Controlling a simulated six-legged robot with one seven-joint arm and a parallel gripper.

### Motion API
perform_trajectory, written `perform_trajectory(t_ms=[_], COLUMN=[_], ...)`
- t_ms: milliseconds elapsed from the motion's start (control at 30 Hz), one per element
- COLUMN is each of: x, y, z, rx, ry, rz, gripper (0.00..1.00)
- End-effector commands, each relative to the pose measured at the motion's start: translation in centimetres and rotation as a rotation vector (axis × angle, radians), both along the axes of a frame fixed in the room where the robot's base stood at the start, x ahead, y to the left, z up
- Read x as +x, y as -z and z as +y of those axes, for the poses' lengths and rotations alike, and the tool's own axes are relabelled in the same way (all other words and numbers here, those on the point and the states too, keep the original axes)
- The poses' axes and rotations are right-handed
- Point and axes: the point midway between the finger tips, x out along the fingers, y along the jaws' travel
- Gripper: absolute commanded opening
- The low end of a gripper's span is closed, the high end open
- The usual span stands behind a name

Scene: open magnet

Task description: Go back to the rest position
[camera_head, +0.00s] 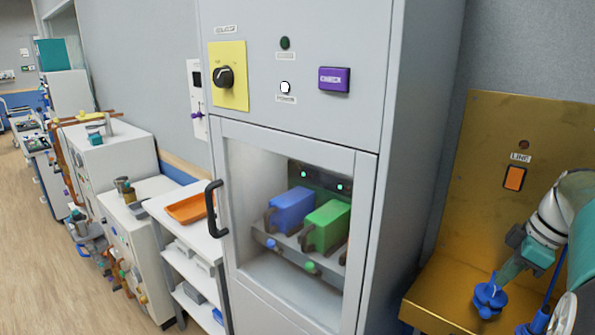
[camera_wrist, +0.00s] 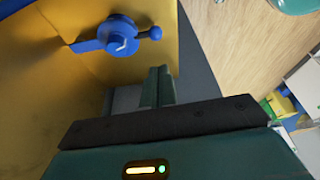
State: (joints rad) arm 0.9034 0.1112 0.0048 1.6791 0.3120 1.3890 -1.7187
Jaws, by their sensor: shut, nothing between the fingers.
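My gripper (camera_wrist: 158,72) is shut and empty in the wrist view, its two green-grey fingers together. In the head view my gripper (camera_head: 503,278) is at the lower right, pointing down in front of the brass-coloured panel (camera_head: 480,170). Its tips appear close to a blue knob (camera_head: 490,298) on the brass base. In the wrist view the blue knob (camera_wrist: 118,37), with a short ball-ended lever, lies beyond the fingertips and to their left. The fingers look apart from it. My arm fills the right edge of the head view.
A grey cabinet (camera_head: 300,80) with a glazed door stands left of the brass panel; blue (camera_head: 290,210) and green (camera_head: 327,225) blocks sit inside. Its black handle (camera_head: 213,208) sticks out. An orange tray (camera_head: 191,208) lies on a white shelf unit. Open floor (camera_head: 30,230) is at far left.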

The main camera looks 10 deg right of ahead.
Motion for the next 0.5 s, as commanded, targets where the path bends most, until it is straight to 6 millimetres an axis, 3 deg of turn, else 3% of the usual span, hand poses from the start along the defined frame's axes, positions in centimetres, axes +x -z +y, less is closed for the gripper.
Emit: perform_trajectory(t_ms=[167, 333, 500], x=[1.0, 1.2, 0.0], y=[-0.7, -1.2, -0.9], z=[5.0, 12.4, 19.1], rx=[-0.028, -0.066, -0.086], ry=[0.073, 0.213, 0.357], rz=[0.022, 0.032, 0.008], gripper=[0.0, 0.0, 0.0])
